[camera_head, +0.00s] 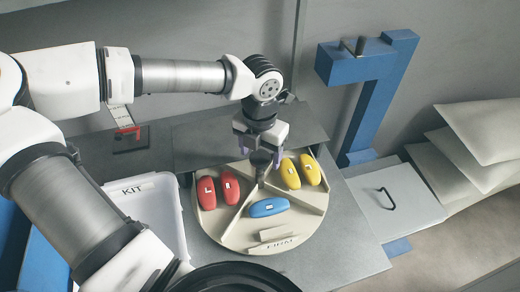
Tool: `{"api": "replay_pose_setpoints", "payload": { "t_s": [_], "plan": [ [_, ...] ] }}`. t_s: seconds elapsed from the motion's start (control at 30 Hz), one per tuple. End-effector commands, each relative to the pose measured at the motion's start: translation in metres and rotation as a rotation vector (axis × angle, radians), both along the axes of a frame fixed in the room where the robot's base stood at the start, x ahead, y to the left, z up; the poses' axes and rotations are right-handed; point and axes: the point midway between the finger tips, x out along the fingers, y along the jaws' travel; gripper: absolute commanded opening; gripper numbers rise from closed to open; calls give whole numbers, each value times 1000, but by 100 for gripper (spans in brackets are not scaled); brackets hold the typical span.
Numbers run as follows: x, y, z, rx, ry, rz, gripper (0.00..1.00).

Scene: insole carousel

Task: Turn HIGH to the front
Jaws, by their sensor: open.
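The round beige carousel (228,232) sits on the grey table, split by raised walls into sections. Two red insoles (206,193) lie in its left section, two yellow insoles (291,173) in its right section, and one blue insole (268,207) in the front section. A label (279,245) is on the front rim; its lettering is too small to read surely. A dark central post (261,161) rises from the carousel. My gripper (259,148) is open above the carousel's back half, around or just behind the post's top; I cannot tell whether it touches. The back section is partly hidden.
A white KIT bin (168,215) stands close at the left of the carousel. A blue clamp-topped stand (362,110) rises behind right. A white box with a handle (400,205) and pale sheets (480,135) lie at the right. The table's front right is bare.

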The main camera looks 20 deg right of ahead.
Motion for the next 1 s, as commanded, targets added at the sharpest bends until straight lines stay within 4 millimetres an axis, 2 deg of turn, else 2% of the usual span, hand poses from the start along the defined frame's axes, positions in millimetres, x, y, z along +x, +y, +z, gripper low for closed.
{"api": "replay_pose_setpoints", "payload": {
  "t_s": [0.23, 0.7, 1.0],
  "plan": [
    [0, 0, -1, 0, 0, 0, 67],
    [0, 0, 0, 0, 0, 0, 6],
    [8, -1, -1, -1, -1, 16, 6]
  ]
}}
